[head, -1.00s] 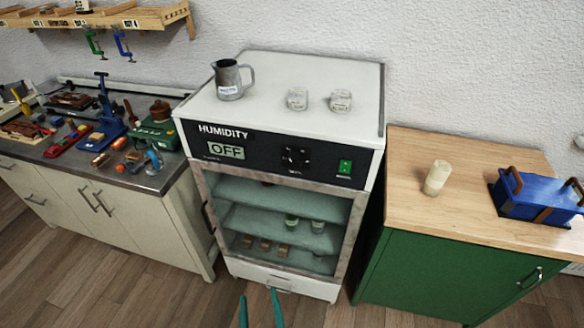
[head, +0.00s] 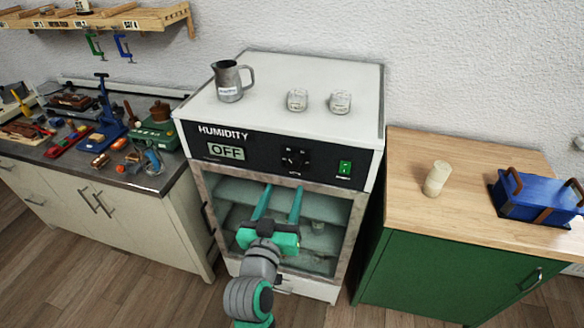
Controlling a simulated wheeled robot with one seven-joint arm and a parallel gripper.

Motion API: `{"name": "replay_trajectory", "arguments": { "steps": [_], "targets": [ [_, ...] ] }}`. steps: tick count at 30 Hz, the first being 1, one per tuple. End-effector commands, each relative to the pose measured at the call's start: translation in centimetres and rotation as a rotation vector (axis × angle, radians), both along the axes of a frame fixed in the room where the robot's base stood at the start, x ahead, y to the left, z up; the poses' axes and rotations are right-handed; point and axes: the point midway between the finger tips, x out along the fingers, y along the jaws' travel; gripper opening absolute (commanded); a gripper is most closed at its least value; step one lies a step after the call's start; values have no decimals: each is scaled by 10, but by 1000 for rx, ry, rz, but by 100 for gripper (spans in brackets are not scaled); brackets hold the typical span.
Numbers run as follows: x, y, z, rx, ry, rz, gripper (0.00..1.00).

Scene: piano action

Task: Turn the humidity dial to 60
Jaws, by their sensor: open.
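The humidity dial (head: 295,158) is a black knob in the middle of the cabinet's dark front panel. The display (head: 227,151) to its left reads OFF, under the word HUMIDITY. A green switch (head: 345,168) sits to the right of the dial. My gripper (head: 281,188) is open and empty, its two teal fingers pointing up toward the panel. In the picture its fingertips are just below the dial and apart from it. The gripper and my arm hide part of the glass front.
The humidity cabinet (head: 290,68) carries a metal jug (head: 230,80) and two glass jars (head: 340,101) on top. A tool-covered bench (head: 150,180) stands left. A green cabinet with a wooden top (head: 460,190) stands right, holding a pale cylinder (head: 437,178) and a blue box (head: 535,196).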

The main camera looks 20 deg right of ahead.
Motion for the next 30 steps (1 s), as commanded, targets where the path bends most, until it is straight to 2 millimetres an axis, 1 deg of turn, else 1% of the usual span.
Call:
{"name": "replay_trajectory", "arguments": {
  "steps": [5, 12, 18, 24, 30],
  "targets": [
    [20, -13, 1, -1, -1, -2, 52],
    [56, -36, 1, -2, -1, -2, 52],
    [78, -49, 0, -1, 0, -1, 52],
    [87, -54, 0, -1, 0, 0, 52],
    [88, -54, 0, -1, 0, 1, 52]
  ]
}}
